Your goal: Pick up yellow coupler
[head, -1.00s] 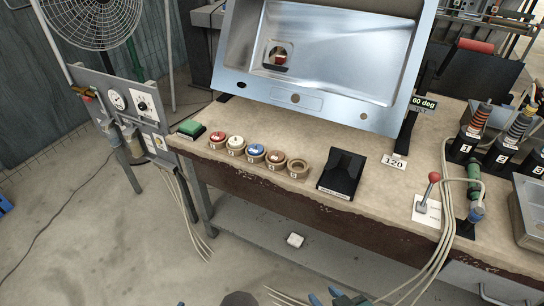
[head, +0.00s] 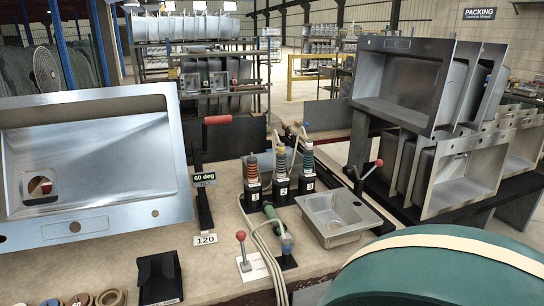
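Three black numbered stands hold banded, upright couplers near the middle of the bench. The middle coupler (head: 281,160) has pale yellowish and blue bands and may be the yellow one; I cannot tell for sure. A green coupler (head: 272,214) on a hose leans in front of the stands. Neither of my grippers is in view.
A tilted steel sink (head: 90,165) stands at left. A small steel basin (head: 340,216) is right of the stands. A red-knobbed lever (head: 241,248) and looping hoses are in front. A large teal rounded shape (head: 440,275) with a cream band fills the lower right. Racked sinks (head: 405,85) stand behind.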

